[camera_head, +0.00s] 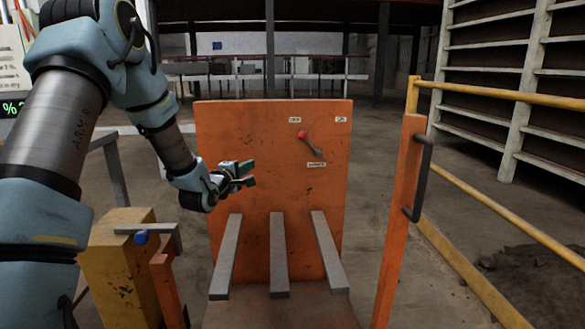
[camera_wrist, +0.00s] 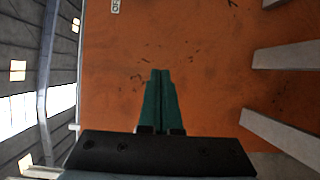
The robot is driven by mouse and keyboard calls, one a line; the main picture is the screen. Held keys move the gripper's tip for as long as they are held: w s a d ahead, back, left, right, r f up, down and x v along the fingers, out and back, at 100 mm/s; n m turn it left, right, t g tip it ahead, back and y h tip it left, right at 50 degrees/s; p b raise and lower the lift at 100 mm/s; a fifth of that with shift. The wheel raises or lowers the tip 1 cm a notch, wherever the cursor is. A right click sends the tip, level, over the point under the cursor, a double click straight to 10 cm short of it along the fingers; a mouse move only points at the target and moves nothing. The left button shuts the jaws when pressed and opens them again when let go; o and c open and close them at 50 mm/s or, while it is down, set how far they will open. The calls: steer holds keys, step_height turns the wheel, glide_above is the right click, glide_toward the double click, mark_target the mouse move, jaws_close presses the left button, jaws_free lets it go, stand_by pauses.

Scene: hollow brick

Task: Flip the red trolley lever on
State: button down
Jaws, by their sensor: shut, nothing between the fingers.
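The trolley lever (camera_head: 311,145) is on the upright orange panel (camera_head: 235,130), right of its middle. Its red knob (camera_head: 302,135) points up and left, toward the left label (camera_head: 295,120); the right label (camera_head: 341,119) is on the other side. My gripper (camera_head: 250,174) is left of and below the lever, apart from it, in front of the panel. In the wrist view its green fingers (camera_wrist: 160,75) are together and empty, facing the orange panel. A label reading OFF (camera_wrist: 115,6) shows at the top edge there. The red knob is not visible in the wrist view.
Several grey bars (camera_head: 278,255) jut forward from the panel below my gripper. An orange post with a dark handle (camera_head: 400,215) stands at right, beside a yellow rail (camera_head: 490,210). A yellow block (camera_head: 120,260) stands at left. Space between my gripper and the lever looks clear.

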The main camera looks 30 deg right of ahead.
mark_target(309, 143)
steer(key=d+n+h, duration=0.1)
steer(key=s+d+n+h+b, duration=0.1)
steer(key=d+h, duration=0.1)
steer(key=s+d+f+h, duration=0.1)
steer(key=d, duration=0.1)
steer(key=shift+s+n+b, duration=0.15)
steer(key=shift+n+b, duration=0.25)
steer(key=shift+t, duration=0.3)
steer(key=shift+s+d+r+x, duration=0.2)
steer(key=shift+s+x, duration=0.2)
steer(key=shift+x, duration=1.75)
steer(key=shift+s+d+r+x, duration=0.2)
steer(key=shift+s+x, duration=0.15)
steer(key=shift+x, duration=1.75)
steer(key=shift+s+d+r+x, duration=0.15)
steer(key=shift+s+d+x, duration=0.2)
steer(key=shift+x, duration=1.8)
steer(key=shift+s+a+r+p, duration=0.1)
steer(key=shift+a+r+p, duration=0.05)
steer(key=shift+p, duration=0.25)
steer(key=shift+r+m, duration=0.2)
steer(key=shift+m, duration=0.2)
